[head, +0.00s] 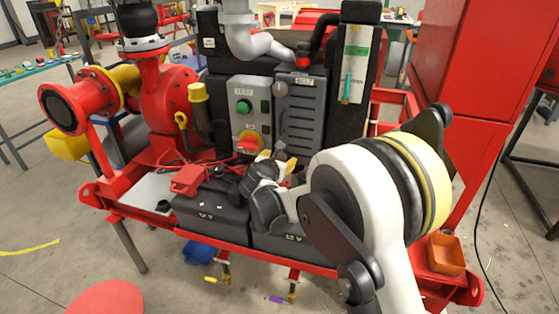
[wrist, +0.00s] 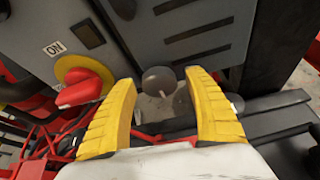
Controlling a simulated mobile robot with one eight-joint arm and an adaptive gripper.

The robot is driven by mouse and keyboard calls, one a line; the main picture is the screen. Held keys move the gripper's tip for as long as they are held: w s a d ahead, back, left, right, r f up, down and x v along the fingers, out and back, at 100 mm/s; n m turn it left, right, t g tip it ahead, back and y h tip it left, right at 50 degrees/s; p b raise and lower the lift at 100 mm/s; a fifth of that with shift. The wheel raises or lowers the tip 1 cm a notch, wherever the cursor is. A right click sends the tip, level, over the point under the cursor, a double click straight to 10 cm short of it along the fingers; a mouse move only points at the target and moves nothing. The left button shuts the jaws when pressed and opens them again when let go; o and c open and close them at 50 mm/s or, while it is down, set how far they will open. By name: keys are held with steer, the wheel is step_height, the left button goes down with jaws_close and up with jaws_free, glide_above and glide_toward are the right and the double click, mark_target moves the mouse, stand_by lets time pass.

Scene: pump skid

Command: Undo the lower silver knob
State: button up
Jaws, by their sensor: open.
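The lower silver knob (wrist: 158,80) is a dull grey round knob at the lower edge of the grey louvred cover. In the wrist view it lies between the two yellow fingers of my gripper (wrist: 163,100), a little beyond their tips. My gripper is open, and no finger is seen touching the knob. In the head view my gripper (head: 277,160) is in front of the cover's bottom edge and hides the lower knob. The upper silver knob (head: 281,89) shows on the cover (head: 303,115) near its top left.
A red rotary switch on a yellow plate (wrist: 84,86) is close left of my gripper. A green button (head: 243,107) is above it on the grey box. Black batteries (head: 210,212) with red cables are below. A dark post is right of the cover.

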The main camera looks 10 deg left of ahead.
steer(key=c, duration=1.2)
steer(key=m+y, duration=0.2)
steer(key=shift+m, duration=0.4)
steer(key=shift+m+t+y, duration=0.5)
steer(key=shift+m+y, duration=0.2)
steer(key=shift+m, duration=0.5)
steer(key=m+t+y, duration=0.1)
steer(key=m, duration=0.2)
steer(key=shift+r+y, duration=0.1)
steer(key=shift+y, duration=0.2)
steer(key=shift+a+m+t+y, duration=0.1)
steer(key=shift+m+t+y, duration=0.35)
steer(key=shift+m, duration=1.15)
steer(key=shift+t, duration=0.25)
